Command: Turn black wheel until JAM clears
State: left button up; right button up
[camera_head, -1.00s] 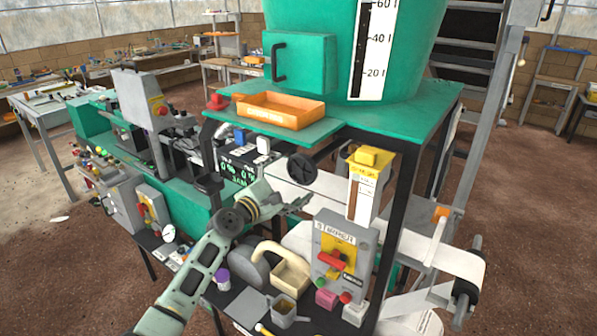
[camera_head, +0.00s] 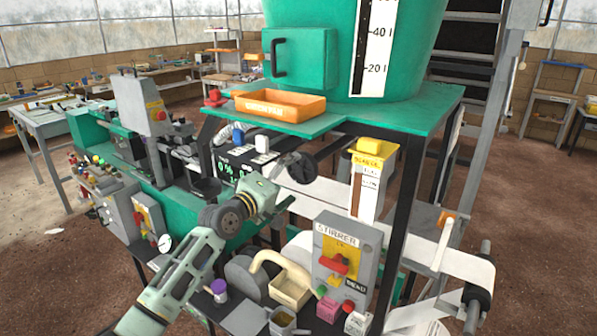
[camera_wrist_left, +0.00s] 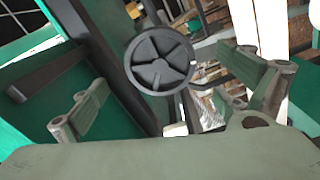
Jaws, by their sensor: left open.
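The black wheel (camera_head: 306,168) is mounted under the front edge of the green table, and my left gripper partly covers it in the head view. In the left wrist view the wheel (camera_wrist_left: 160,60) shows whole, with several spokes. My left gripper (camera_head: 284,165) is open in front of the wheel. In the wrist view its fingers (camera_wrist_left: 165,80) stand apart to either side of the wheel, and I see no clear contact. The dark display (camera_head: 228,170) shows green characters; my arm hides its lower part, so I cannot read JAM. My right gripper is not in view.
An orange tray (camera_head: 279,105) sits on the green table (camera_head: 400,115) above. A yellow-topped gauge box (camera_head: 370,172) stands right of the wheel. A white paper roll (camera_head: 455,265) juts out at the right.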

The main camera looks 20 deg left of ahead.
aim_at(300, 170)
pick_arm(q)
jog(key=shift+w+d+f+b, duration=0.1)
jog(key=shift+w+d+b, duration=0.1)
jog(key=shift+w+b, duration=0.35)
jog(key=shift+b+x, duration=1)
jog(key=shift+x, duration=0.5)
jog(key=c, duration=1.2)
